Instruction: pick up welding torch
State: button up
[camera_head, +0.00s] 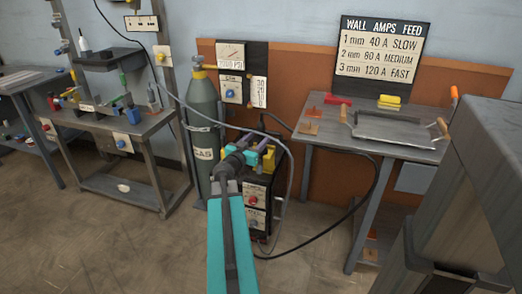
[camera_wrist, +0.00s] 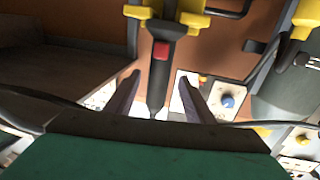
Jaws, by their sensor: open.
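The welding torch (camera_wrist: 160,70) shows in the wrist view as a dark handle with a red button. Its upper part sits at a yellow holder. My gripper (camera_wrist: 159,80) is open, with one purple finger on each side of the torch handle and a gap on both sides. In the head view my gripper (camera_head: 266,143) is in front of the welding machine (camera_head: 257,205), beside the gas cylinder. The torch cannot be made out clearly there behind my gripper and arm.
A grey gas cylinder (camera_head: 203,120) stands left of the machine. A metal table (camera_head: 385,148) with a tray (camera_head: 390,128) is at the right. A workbench (camera_head: 110,125) with tools is at the left. Dark cables hang around the machine. The floor in front is clear.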

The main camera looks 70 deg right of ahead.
jog(key=shift+s+d, duration=0.1)
jog(key=shift+d, duration=0.8)
jog(key=d, duration=0.5)
jog(key=shift+s+f, duration=0.1)
jog(key=shift+s, duration=0.25)
jog(key=c, duration=1.2)
jog(key=shift+o, duration=0.2)
